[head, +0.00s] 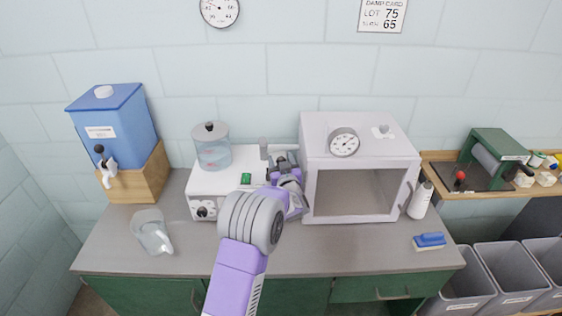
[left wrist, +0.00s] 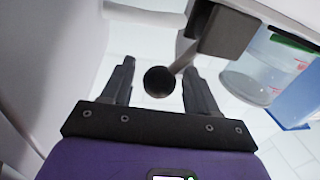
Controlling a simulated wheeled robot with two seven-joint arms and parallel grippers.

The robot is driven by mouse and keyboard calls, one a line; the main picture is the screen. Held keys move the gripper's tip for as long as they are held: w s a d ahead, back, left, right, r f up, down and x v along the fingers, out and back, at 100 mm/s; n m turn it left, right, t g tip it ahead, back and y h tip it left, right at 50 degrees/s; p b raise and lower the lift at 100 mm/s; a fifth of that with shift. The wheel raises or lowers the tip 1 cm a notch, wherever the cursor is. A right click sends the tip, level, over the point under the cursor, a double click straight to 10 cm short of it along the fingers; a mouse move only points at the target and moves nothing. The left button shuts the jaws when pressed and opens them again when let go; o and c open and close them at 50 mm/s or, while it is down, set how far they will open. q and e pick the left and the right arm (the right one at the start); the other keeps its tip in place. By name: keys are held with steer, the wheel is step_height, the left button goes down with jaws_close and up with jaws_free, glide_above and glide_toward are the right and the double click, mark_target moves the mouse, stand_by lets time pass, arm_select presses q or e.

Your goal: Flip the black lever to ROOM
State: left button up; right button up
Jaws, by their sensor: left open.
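The black lever shows in the left wrist view as a round black ball knob (left wrist: 160,81) on a thin grey rod that comes out of a dark grey block (left wrist: 228,32). My left gripper (left wrist: 160,68) is open, with one finger on each side of the knob; I cannot tell whether either finger touches it. In the head view my left gripper (head: 283,165) reaches over the right part of a white unit (head: 222,182), close to the white cabinet, and hides the lever there. No ROOM label can be read. My right gripper is not in view.
The white cabinet (head: 309,150) with a dial and glass door stands right beside the gripper. A clear lidded tank (head: 213,150) stands on the unit. A blue dispenser (head: 116,126) is at left, a clear jug (head: 151,232) in front. The counter's front right is mostly clear.

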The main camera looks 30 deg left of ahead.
arm_select(q)
jaws_close()
stand_by(0.3)
